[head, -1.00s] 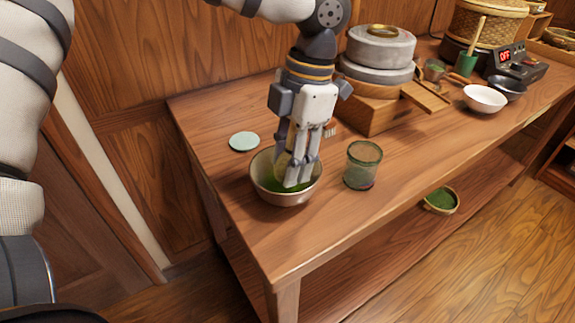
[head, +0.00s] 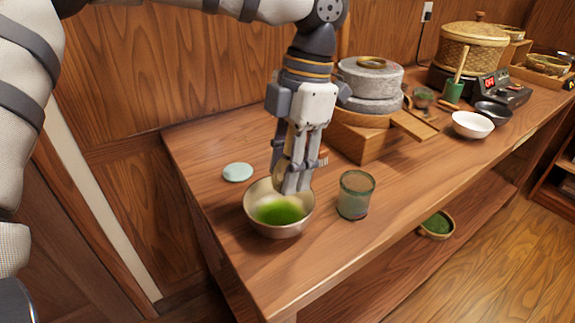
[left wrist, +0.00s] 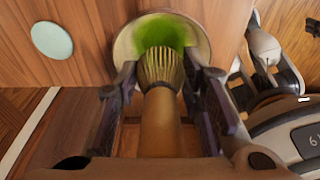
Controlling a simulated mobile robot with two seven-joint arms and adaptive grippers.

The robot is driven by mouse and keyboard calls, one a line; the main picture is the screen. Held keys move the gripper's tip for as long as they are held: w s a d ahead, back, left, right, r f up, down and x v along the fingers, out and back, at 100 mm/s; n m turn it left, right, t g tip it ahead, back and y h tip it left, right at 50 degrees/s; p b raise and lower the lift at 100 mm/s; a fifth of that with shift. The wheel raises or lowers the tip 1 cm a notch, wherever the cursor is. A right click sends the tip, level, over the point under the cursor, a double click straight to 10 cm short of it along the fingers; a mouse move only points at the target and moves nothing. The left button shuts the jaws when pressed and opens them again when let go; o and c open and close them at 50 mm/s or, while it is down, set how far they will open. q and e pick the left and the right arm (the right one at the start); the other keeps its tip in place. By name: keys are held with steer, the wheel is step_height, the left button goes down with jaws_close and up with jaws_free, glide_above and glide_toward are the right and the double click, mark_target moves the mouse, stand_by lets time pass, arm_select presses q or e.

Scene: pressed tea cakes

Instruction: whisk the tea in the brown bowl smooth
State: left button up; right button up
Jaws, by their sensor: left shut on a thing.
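The brown bowl (head: 256,225) stands near the table's front left corner, with bright green tea (head: 280,212) inside, brightest in the middle. My left gripper (head: 293,183) is over the bowl's back rim, fingers pointing down. It is shut on a bamboo whisk, whose handle (left wrist: 163,125) runs between the fingers in the left wrist view. The whisk's tines (left wrist: 161,66) point at the bowl and overlap the tea's edge there; I cannot tell whether they touch it. My right gripper may be among the parts of my body at the right of that view, but its jaws are unclear.
A glass (head: 356,197) stands close to the right of the bowl. A pale green disc (head: 238,172) lies behind left. A stone mill (head: 370,85) on a wooden box (head: 362,138) stands behind right. A white bowl (head: 472,125) is farther right. The table's front edge is near.

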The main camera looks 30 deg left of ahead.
mark_target(288, 137)
stand_by(0.3)
arm_select(q)
steer(key=shift+r, duration=2.55)
